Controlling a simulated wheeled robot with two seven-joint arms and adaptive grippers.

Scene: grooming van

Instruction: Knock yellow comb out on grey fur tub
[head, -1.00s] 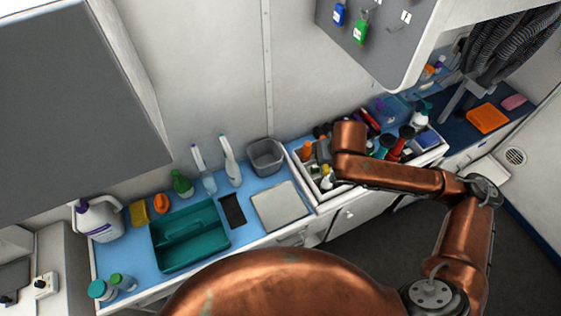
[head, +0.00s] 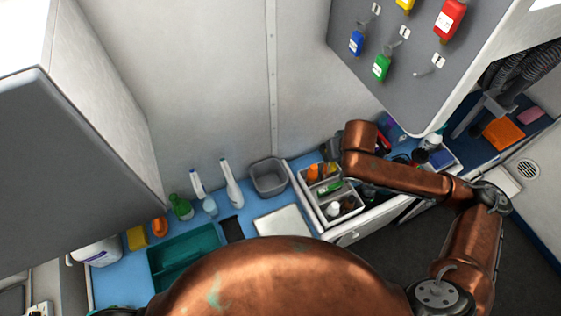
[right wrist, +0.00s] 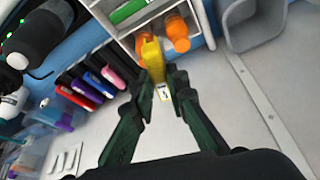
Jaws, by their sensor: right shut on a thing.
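The yellow comb (right wrist: 152,55) is between the fingertips of my right gripper (right wrist: 165,90) in the right wrist view. The gripper is shut on it, and its far end is beside orange bottles in the white organiser. The grey fur tub (head: 268,177) stands against the wall on the blue counter, left of the organiser in the head view. It also shows at the top right of the right wrist view (right wrist: 258,28), apart from the comb. In the head view my right gripper (head: 330,149) is mostly hidden by its wrist. My left gripper is out of view.
The white organiser (head: 310,208) holds bottles and tools. Spray bottles (head: 232,185) stand left of the tub, with a teal caddy (head: 185,252) further left. A pale tray (head: 283,228) lies before the tub.

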